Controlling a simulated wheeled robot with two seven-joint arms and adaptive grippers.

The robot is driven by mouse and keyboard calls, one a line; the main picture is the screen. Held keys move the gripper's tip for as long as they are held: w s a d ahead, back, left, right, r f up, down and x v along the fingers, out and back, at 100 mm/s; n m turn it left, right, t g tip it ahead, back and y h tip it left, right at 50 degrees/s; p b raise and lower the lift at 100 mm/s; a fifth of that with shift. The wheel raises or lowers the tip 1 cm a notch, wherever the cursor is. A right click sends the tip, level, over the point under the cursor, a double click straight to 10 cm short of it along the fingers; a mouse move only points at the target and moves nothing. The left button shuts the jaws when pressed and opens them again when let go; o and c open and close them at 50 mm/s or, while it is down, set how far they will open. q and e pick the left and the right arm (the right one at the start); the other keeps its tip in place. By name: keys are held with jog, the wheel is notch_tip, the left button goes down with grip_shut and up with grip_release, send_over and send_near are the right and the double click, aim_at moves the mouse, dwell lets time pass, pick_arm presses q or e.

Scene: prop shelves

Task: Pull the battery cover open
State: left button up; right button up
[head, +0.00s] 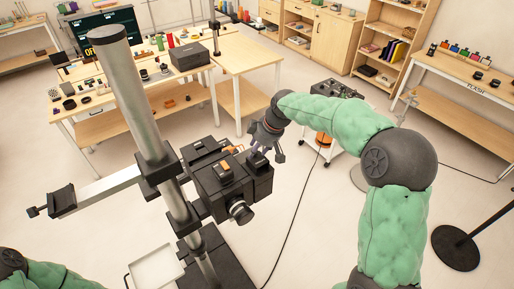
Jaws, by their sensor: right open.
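A boxy black camera (222,190) with a lens is mounted on a metal column stand in the middle of the head view. It has orange parts on its top. I cannot clearly make out which part is the battery cover. My right gripper (264,156) reaches in from the right and is open at the upper right side of the camera, its fingers close to the body. I cannot tell whether they touch it. The green right arm arches behind it. My left gripper is out of view; only part of the left arm shows at the bottom left.
The stand's thick column (130,90) rises left of the camera, with a side arm (95,195) reaching left. A white tray (157,268) lies low at the front. A wooden table (95,100) with props and shelves stand behind. A cable runs across the floor.

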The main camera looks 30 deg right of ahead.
jog(key=shift+w+f, duration=0.15)
jog(key=shift+f, duration=0.1)
grip_shut()
jog(key=w, duration=0.6)
jog(key=shift+w+a+p, duration=0.3)
jog(key=shift+w, duration=0.1)
grip_release()
